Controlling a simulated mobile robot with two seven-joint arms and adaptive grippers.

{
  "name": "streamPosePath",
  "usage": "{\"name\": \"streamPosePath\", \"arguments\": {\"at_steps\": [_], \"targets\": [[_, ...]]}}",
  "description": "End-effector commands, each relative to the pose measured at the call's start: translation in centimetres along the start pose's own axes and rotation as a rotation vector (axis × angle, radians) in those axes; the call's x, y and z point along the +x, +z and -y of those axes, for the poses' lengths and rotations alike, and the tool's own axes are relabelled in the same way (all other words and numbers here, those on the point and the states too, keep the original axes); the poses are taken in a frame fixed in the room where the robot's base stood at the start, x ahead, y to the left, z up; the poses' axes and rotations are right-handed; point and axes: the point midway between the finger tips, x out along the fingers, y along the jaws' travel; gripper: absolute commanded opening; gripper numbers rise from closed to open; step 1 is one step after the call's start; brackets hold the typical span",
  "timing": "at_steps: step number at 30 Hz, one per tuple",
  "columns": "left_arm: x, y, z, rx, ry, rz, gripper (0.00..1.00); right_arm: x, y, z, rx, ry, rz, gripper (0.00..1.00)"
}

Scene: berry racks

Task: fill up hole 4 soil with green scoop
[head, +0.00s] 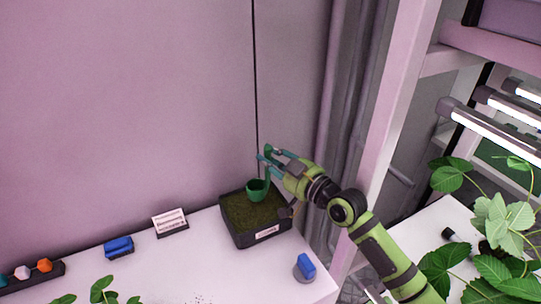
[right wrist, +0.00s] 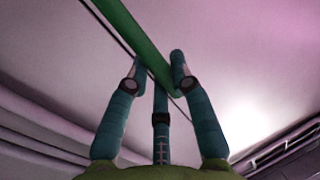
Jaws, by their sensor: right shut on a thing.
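The green scoop (head: 257,188) is in the head view, with its cup low over the soil box and its handle rising to my right gripper. My right gripper (head: 267,160) is shut on the scoop handle. In the right wrist view the green handle (right wrist: 139,40) passes between the teal fingers (right wrist: 158,75). The black soil box (head: 264,234) stands on the white table near the back wall and holds dark brown-green soil (head: 243,211). I cannot tell whether the cup touches the soil or holds any. Hole 4 is not identifiable here. My left gripper is not in view.
A blue object on a round grey base (head: 305,267) stands at the table's right edge. A label card (head: 170,222), a blue block (head: 118,247) and a dark rack with coloured pieces (head: 32,272) line the back. Leafy plants (head: 490,225) and a pink rack post (head: 395,110) are at right.

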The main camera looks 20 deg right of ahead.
Motion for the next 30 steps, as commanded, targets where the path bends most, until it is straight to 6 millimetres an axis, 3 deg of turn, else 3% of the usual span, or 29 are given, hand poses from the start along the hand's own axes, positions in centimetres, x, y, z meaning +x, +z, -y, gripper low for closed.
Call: {"name": "streamPosePath", "arguments": {"at_steps": [1, 21, 30], "targets": [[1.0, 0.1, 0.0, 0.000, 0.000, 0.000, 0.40, 0.0, 1.0, 0.0, 0.001, 0.001, -0.001, 0.00], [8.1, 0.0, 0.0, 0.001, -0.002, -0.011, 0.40, 0.0, 9.1, 0.0, -0.002, 0.001, -0.001, 0.00], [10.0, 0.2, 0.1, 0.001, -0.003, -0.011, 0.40, 0.1, 11.3, 0.0, -0.001, 0.001, -0.002, 0.00]]}}
